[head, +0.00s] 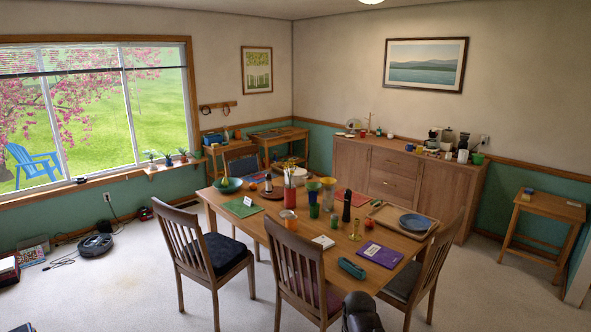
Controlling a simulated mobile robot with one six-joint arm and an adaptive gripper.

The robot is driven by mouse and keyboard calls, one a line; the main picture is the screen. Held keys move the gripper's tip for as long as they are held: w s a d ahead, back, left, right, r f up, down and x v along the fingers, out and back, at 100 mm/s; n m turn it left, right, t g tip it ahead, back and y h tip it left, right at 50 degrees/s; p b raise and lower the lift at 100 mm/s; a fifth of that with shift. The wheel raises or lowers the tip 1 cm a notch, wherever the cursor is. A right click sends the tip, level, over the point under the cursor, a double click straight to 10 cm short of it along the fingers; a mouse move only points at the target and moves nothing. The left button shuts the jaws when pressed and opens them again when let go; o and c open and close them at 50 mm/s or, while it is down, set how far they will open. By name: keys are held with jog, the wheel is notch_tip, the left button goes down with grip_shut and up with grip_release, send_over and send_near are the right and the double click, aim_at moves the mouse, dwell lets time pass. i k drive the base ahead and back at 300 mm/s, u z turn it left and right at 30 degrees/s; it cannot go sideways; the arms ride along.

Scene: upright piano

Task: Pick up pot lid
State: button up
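I cannot pick out a pot lid for certain. A pale round item (353,125) stands at the left end of the wooden sideboard (348,157) by the back wall. It is too small to tell whether it is a lid. A dark rounded shape at the bottom edge, in front of the dining table, looks like my gripper (362,314). Its fingers cannot be made out, so I cannot tell whether it is open or shut. It is far from the sideboard, with the table between them.
The dining table (330,262) holds many items, among them a blue plate (415,222) on a wooden tray and a green bowl (228,185). Chairs (297,267) surround it. A robot vacuum (95,245) and cables lie at left.

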aim_at(298, 171)
jog(key=u, duration=1.3)
jog(key=i, duration=3.15)
